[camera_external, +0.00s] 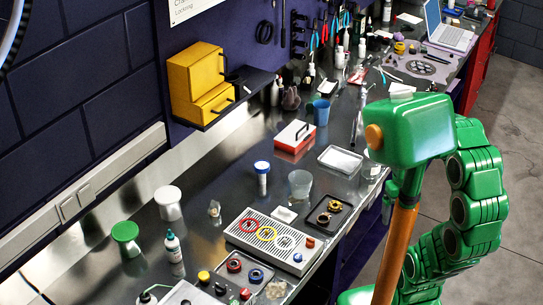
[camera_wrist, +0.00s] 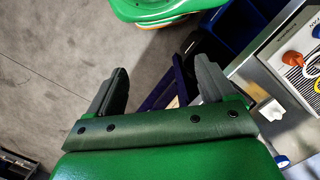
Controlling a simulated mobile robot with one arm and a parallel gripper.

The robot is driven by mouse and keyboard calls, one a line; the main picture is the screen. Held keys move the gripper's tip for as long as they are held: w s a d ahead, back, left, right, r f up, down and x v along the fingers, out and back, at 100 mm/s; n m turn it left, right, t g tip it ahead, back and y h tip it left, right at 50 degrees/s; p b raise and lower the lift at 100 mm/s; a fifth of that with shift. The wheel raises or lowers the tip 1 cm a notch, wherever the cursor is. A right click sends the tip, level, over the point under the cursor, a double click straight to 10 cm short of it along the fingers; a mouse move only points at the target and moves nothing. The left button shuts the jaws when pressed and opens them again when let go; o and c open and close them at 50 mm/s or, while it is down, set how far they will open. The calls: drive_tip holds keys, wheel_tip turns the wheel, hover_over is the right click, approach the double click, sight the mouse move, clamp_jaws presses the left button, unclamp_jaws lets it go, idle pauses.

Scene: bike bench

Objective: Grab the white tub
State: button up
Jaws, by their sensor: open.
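A white tub (camera_external: 168,203) with a pale lid stands upright on the metal bench, near the wall at left in the external view. I cannot make it out in the wrist view. My gripper (camera_wrist: 161,64) is open in the wrist view, with its two dark fingers apart and nothing between them. The grey floor and the bench's front side lie beyond the fingers. In the external view my arm is at the right, on the bench's front side, well away from the tub; the fingers are hard to make out there.
A green-lidded tub (camera_external: 126,238) and a dropper bottle (camera_external: 174,252) stand close to the white tub. A blue-capped container (camera_external: 262,178), a clear cup (camera_external: 300,184) and a slotted tray (camera_external: 247,239) with coloured rings lie towards my arm. A yellow cabinet (camera_external: 197,85) is on the wall shelf.

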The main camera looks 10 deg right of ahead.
drive_tip(key=shift+o, duration=1.2)
